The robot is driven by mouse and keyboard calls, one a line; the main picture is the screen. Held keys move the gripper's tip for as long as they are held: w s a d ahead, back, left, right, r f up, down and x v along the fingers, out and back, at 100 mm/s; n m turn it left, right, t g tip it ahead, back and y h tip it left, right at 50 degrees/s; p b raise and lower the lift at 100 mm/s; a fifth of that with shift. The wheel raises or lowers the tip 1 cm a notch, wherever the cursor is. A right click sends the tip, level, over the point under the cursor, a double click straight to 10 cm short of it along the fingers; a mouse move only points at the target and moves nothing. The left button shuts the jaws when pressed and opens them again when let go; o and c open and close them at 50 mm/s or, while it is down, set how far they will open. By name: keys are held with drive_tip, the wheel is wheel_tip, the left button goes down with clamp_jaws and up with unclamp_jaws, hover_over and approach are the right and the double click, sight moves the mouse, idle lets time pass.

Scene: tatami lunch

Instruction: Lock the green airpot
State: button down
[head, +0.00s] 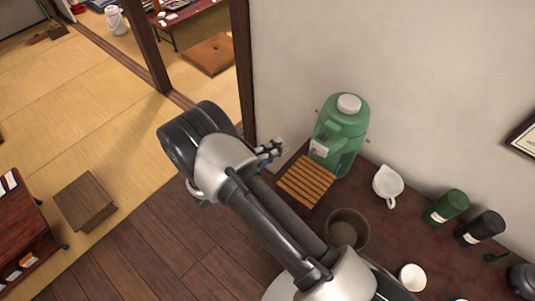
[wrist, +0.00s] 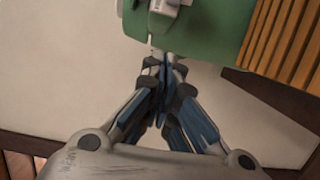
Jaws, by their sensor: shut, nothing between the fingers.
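The green airpot (head: 345,128) stands upright on the dark counter against the wall, with a pale round knob on top and a small white part on its left side. In the wrist view its green body (wrist: 215,32) fills the top, and a small white fitting (wrist: 165,6) shows at the top edge. My gripper (head: 279,147) is shut and empty, just left of the airpot. In the wrist view the closed fingertips (wrist: 162,62) are close to the airpot's edge below the white fitting; whether they touch cannot be told.
A slatted wooden rack (head: 306,182) lies in front of the airpot. A dark wooden post (head: 243,65) rises left of the wall.

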sight(312, 149)
drive_tip(key=s+d, duration=0.1)
drive_tip(key=d, duration=0.5)
drive_tip(key=shift+s, duration=0.1)
drive_tip(key=shift+s+d+b, duration=0.3)
drive_tip(key=shift+s+d, duration=0.6)
drive_tip(key=shift+d, duration=0.05)
